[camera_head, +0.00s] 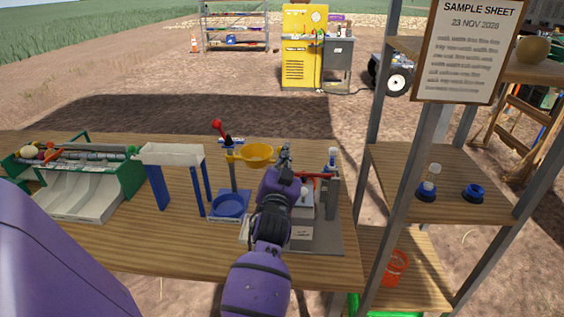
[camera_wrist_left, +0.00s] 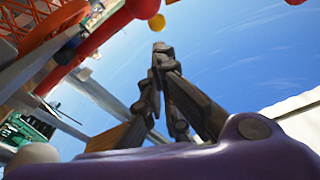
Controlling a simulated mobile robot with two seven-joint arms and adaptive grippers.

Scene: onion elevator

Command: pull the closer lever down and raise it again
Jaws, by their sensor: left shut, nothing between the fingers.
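My left gripper (camera_head: 286,152) is over the bench, just left of a red lever bar (camera_head: 316,174) on a grey-based device (camera_head: 325,235). The gripper also shows in the left wrist view (camera_wrist_left: 160,52), its fingers together and empty, pointing up against the sky. A thick red bar (camera_wrist_left: 98,38) with a rounded end runs beside the fingers there, apart from them in the picture. A second lever with a red knob (camera_head: 217,125) stands farther left, on a blue stand with a yellow bowl (camera_head: 257,155). My arm hides part of the grey-based device. My right gripper is not in view.
A white trough (camera_head: 172,153) on blue legs and a green-and-white sorting tray (camera_head: 85,195) stand on the left of the bench (camera_head: 140,245). A shelf post (camera_head: 400,200) and shelves close off the right. Clear wood lies along the bench's front left.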

